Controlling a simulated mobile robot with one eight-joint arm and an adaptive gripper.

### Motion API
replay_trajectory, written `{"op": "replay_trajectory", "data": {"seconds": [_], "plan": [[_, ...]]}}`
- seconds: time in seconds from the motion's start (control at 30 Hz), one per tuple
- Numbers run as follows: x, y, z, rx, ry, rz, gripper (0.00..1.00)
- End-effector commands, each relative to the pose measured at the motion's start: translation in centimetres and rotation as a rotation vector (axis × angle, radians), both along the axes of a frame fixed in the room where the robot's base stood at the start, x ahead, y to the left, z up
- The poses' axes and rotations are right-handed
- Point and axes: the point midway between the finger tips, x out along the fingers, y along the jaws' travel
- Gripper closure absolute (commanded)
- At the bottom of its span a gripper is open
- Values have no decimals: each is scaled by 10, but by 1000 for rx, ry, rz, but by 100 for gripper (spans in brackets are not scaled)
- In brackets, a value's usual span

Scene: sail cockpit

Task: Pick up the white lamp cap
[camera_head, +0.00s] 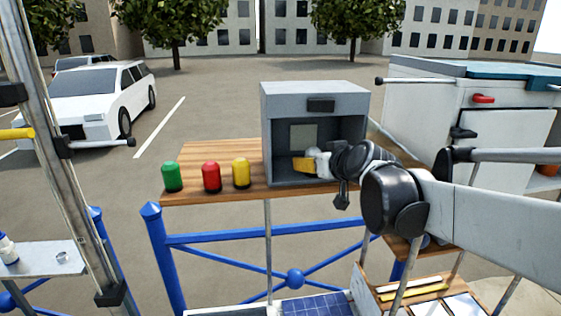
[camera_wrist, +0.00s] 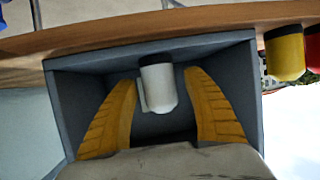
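The white lamp cap (camera_wrist: 159,90) is a small rounded cylinder with a dark band at its base. In the wrist view it sits inside the grey open-fronted box, between my gripper's two yellow fingers. Narrow gaps show between the cap and both fingers, so my gripper (camera_wrist: 160,77) is open around it. In the head view my gripper (camera_head: 302,164) reaches into the box from the right, low near its floor. I cannot clearly tell the cap from the pale gripper body there.
The grey box (camera_head: 315,91) stands on a wooden shelf (camera_head: 212,155); its walls and roof closely surround my gripper. Green (camera_head: 172,176), red (camera_head: 211,176) and yellow (camera_head: 241,172) caps stand left of it. A blue rail (camera_head: 220,236) runs below. A white cabinet (camera_head: 420,90) is at right.

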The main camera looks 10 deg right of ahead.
Motion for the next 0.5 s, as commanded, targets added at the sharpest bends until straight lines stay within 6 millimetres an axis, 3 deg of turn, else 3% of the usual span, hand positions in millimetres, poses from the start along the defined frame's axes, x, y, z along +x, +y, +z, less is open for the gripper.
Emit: {"op": "replay_trajectory", "data": {"seconds": [0.03,0.13,0.17,0.5], "plan": [[0,0,0,0,0,0,59],[0,0,0,0,0,0,90],[0,0,0,0,0,0,93],[0,0,0,0,1,0,93]]}}
